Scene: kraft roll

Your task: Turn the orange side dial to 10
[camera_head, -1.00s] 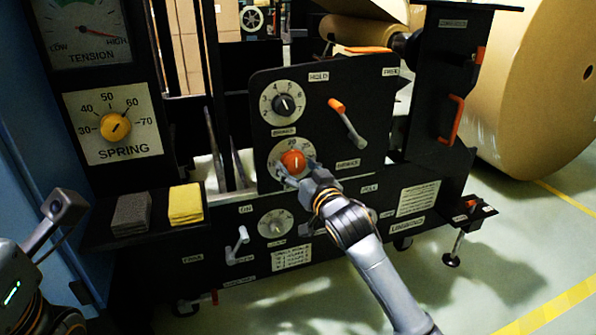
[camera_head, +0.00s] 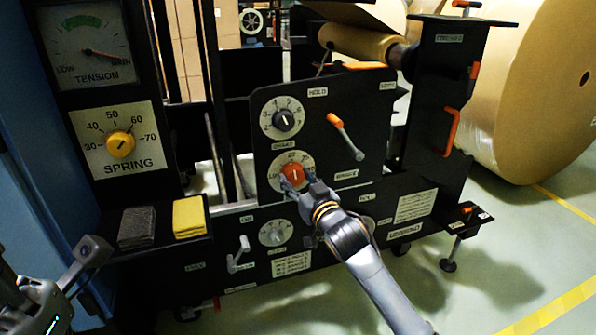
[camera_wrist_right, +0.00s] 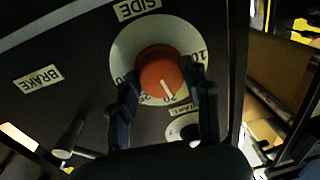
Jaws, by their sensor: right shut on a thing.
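The orange side dial (camera_head: 293,175) sits on a pale round scale on the black panel, below a black dial. Its white mark points up at the 20 in the head view. In the right wrist view the dial (camera_wrist_right: 160,76) shows its mark toward the 20 at the bottom, with the 10 at the right. My right gripper (camera_head: 297,185) is shut on the dial, a finger on either side; its fingers also show in the right wrist view (camera_wrist_right: 163,95). My left gripper (camera_head: 93,252) is at the lower left, away from the panel; its fingers are unclear.
A lever with an orange end (camera_head: 345,137) is right of the dials. A grey dial (camera_head: 275,232) and a crank (camera_head: 239,254) are below. Grey and yellow pads (camera_head: 189,216) lie on a ledge at left. A big kraft roll (camera_head: 535,90) stands at right.

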